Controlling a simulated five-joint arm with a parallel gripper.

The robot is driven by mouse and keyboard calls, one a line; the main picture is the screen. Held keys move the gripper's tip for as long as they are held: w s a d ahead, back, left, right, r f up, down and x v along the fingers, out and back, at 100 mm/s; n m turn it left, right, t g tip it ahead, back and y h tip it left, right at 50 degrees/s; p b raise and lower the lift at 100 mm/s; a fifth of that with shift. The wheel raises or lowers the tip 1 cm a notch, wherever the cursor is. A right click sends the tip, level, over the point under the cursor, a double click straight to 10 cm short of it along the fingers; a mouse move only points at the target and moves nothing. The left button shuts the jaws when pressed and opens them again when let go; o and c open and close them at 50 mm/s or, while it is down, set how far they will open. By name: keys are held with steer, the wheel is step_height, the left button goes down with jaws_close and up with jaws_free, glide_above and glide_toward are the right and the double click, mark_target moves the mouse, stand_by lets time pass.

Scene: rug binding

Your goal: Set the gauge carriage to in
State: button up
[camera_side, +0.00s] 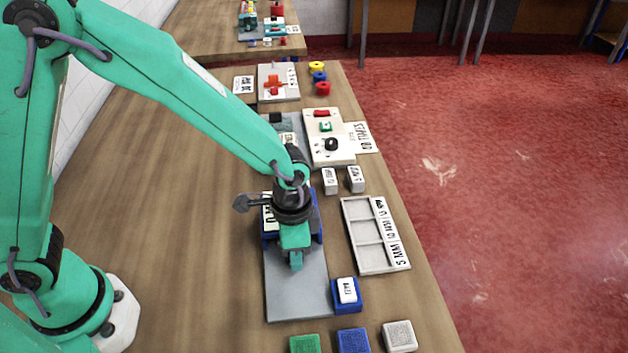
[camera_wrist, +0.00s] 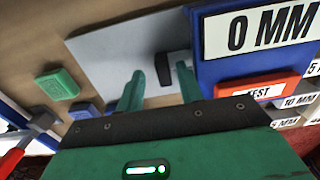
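My gripper (camera_wrist: 160,82) is open, its two green fingers apart over a grey plate (camera_wrist: 115,50). A small black upright piece (camera_wrist: 176,66) stands beyond and beside the right fingertip; I cannot tell whether they touch, or whether it is the gauge carriage's handle. A blue housing (camera_wrist: 215,72) with a "0 MM" sign (camera_wrist: 272,28) and a red "TEST" button (camera_wrist: 252,90) is at the right. In the side view my gripper (camera_side: 295,262) is above the grey plate (camera_side: 290,300), hiding much of the blue housing (camera_side: 318,226). No carriage marked "in" is readable.
A grey tray (camera_side: 352,222) with labelled compartments lies to the right. A blue block (camera_side: 345,303) with a white label sits by the plate. Green (camera_side: 304,343), blue (camera_side: 353,340) and white (camera_side: 399,336) blocks stand in front. The table left of the plate is clear.

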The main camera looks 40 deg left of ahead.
steer(key=s+d, duration=0.2)
steer(key=shift+s+d+r, duration=0.3)
steer(key=a+r+n+t, duration=0.1)
steer(key=a+r, duration=0.3)
steer(key=r, duration=0.3)
steer(key=a+r+n, duration=0.2)
steer(key=a+r, duration=0.2)
steer(key=r, duration=0.3)
steer(key=s+a+r+n+t, duration=0.2)
steer(key=s+a+r, duration=0.1)
steer(key=a, duration=0.4)
steer(key=s+a+r+n+t, duration=0.2)
steer(key=s+a+r+n, duration=0.1)
steer(key=a, duration=0.4)
steer(key=shift+s+r, duration=0.5)
steer(key=shift+s, duration=0.1)
steer(key=shift+w, duration=0.1)
